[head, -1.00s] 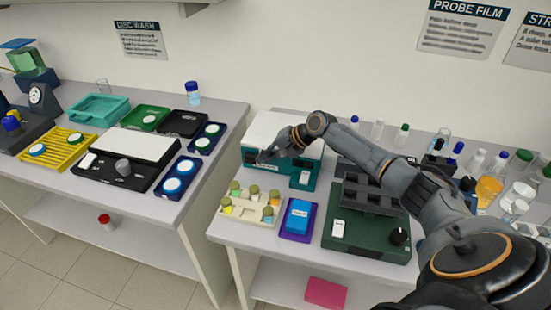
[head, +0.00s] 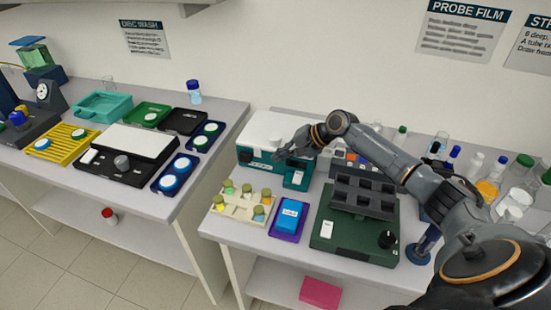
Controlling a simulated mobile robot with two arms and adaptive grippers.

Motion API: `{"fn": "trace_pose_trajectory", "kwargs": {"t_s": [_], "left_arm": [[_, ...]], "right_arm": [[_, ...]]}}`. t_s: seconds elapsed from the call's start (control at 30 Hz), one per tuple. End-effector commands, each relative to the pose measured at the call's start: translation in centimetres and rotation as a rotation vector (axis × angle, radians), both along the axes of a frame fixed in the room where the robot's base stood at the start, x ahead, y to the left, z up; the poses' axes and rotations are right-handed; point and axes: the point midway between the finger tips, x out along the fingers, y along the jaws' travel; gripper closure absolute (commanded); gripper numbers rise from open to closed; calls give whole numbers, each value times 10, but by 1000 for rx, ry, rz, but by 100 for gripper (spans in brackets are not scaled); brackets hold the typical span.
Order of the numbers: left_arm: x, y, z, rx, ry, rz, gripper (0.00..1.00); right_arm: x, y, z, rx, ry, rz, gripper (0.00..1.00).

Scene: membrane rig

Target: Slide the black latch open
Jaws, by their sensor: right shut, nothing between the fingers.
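A teal box (head: 271,173) with a white lid (head: 268,128) stands at the back left of the right-hand bench. A small dark piece, which looks like the black latch (head: 247,157), shows on the left of its teal front. A white switch-like part (head: 297,177) is at the right of the front. My right gripper (head: 279,156) is shut and empty, at the middle of the front, to the right of the dark piece. It hides part of the front; whether it touches the box I cannot tell. My left gripper is not in view.
A cream rack (head: 229,213) of capped vials and a blue box (head: 290,216) on a purple tray stand in front of the teal box. A green device (head: 350,246) is to the right. Bottles and tubes crowd the bench's right end. A gap separates the left bench.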

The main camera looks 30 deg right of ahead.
Motion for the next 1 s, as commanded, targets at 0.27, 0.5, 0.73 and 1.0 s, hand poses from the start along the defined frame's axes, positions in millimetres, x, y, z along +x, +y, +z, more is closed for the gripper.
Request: {"fn": "trace_pose_trajectory", "kwargs": {"t_s": [0.27, 0.5, 0.73, 1.0], "left_arm": [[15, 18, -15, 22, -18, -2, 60], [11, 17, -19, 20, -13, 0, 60], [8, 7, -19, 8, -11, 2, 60], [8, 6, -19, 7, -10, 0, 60]], "right_arm": [[-27, -24, 30, -5, -1, 0, 100], [-37, -32, 45, -1, 0, 1, 100], [-38, -33, 47, 0, 0, 0, 100], [-38, -33, 47, 0, 0, 0, 100]]}}
